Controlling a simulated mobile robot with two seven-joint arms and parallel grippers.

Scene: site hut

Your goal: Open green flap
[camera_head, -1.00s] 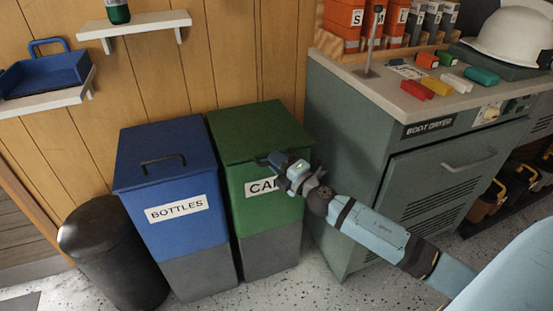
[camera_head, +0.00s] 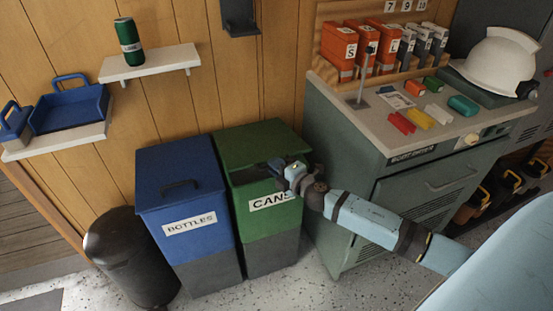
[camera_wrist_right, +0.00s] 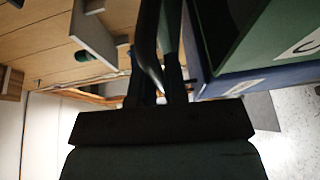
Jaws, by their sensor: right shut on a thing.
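The green bin (camera_head: 270,225) labelled CANS stands beside the blue bin, with its green flap (camera_head: 262,142) on top. The flap is tilted up a little, and a dark gap shows under its front edge. My right gripper (camera_head: 275,168) is at the flap's front edge, shut on what seems to be its handle, which the gripper hides. In the right wrist view the fingers (camera_wrist_right: 163,75) are close together, and the green bin (camera_wrist_right: 265,40) is at upper right. My left gripper is not in view.
The blue bin (camera_head: 190,240) labelled BOTTLES is shut, left of the green one. A black round bin (camera_head: 125,255) stands further left. The grey-green boot dryer cabinet (camera_head: 350,225) is close on the right. A shelf (camera_head: 150,63) with a green can (camera_head: 129,42) is above.

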